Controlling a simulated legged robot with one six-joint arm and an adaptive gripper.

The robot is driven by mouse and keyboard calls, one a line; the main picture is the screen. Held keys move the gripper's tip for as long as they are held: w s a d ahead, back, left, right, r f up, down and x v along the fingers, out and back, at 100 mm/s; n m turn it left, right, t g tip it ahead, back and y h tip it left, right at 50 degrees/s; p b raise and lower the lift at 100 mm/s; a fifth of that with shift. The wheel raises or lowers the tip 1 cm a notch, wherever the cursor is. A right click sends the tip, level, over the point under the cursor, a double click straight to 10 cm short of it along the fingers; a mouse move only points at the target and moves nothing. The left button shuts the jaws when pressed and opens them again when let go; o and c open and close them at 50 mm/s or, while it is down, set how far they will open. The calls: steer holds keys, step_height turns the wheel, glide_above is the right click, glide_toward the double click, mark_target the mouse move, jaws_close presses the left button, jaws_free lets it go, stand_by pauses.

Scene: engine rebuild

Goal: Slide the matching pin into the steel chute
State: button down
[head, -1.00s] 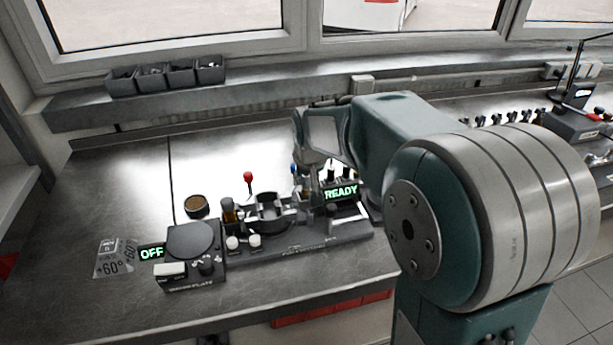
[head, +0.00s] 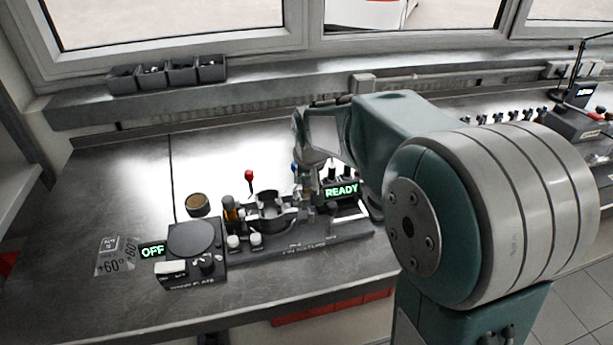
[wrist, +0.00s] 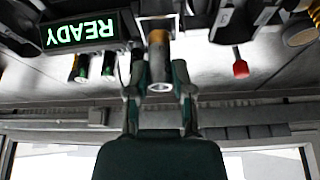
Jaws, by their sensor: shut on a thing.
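My gripper (wrist: 160,88) is shut on a pin (wrist: 159,65) in the wrist view, which shows the scene upside down. The pin is a grey cylinder with a brownish band and a pale ring-shaped end between the fingers. Its far end meets a bright metal part of the fixture; I cannot tell whether it is inside it. In the head view my gripper is over the pin fixture (head: 320,243), left of the lit READY display (head: 341,191), and my arm partly hides this area. I cannot pick out the steel chute with certainty.
Dark pins with green bands (wrist: 81,68) stand near the display in the wrist view. A red-knobbed lever (head: 249,176), a dark ring-shaped holder (head: 268,211) and a hot plate marked OFF (head: 191,240) stand to the left. The bench's left part is mostly clear.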

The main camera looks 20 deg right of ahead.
steer(key=shift+f, duration=1)
stand_by(0.7)
steer(key=shift+c, duration=2.1)
jaws_free()
steer(key=o, duration=0.4)
steer(key=shift+r, duration=4)
